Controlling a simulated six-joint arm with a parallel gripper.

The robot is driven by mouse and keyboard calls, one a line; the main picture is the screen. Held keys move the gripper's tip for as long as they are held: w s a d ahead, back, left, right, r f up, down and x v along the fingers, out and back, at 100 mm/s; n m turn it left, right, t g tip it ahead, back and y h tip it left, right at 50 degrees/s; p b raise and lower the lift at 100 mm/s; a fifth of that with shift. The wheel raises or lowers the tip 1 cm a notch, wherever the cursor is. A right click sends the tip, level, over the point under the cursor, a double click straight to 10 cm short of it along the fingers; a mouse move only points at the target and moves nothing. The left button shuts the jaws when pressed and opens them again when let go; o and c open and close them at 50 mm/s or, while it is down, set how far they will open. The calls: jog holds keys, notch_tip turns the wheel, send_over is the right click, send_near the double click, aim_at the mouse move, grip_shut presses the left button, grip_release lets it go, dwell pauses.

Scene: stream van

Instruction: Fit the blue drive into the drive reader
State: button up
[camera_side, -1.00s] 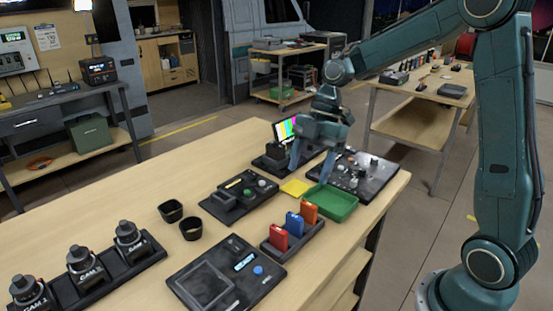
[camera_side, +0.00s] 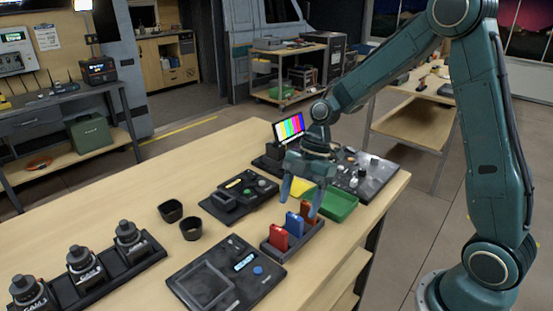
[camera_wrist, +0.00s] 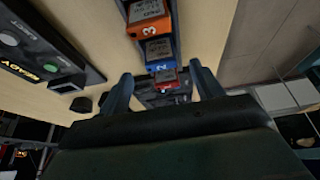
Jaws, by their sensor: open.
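The blue drive (camera_side: 294,224) stands upright in a dark rack (camera_side: 293,243), between a red drive (camera_side: 279,238) and an orange drive (camera_side: 306,211). My gripper (camera_side: 301,200) is open and empty just above the rack, over its orange end. In the wrist view the blue drive (camera_wrist: 161,56) lies ahead, between the orange drive (camera_wrist: 149,24) and the red drive (camera_wrist: 165,79), with the open fingers (camera_wrist: 160,88) below them in the picture. The drive reader is probably the black slotted unit (camera_side: 238,196) left of the gripper; I cannot tell for sure.
Two black cups (camera_side: 181,220) and a camera row (camera_side: 83,262) stand further left. A lit colour-bar screen (camera_side: 289,128) stands behind.

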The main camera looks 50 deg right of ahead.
aim_at(295, 215)
jog(key=shift+x, duration=2.5)
jog(key=c, duration=1.2)
jog(key=shift+o, duration=0.2)
jog(key=shift+r, duration=0.15)
notch_tip(295, 215, up, 20)
jog(key=shift+f, duration=0.25)
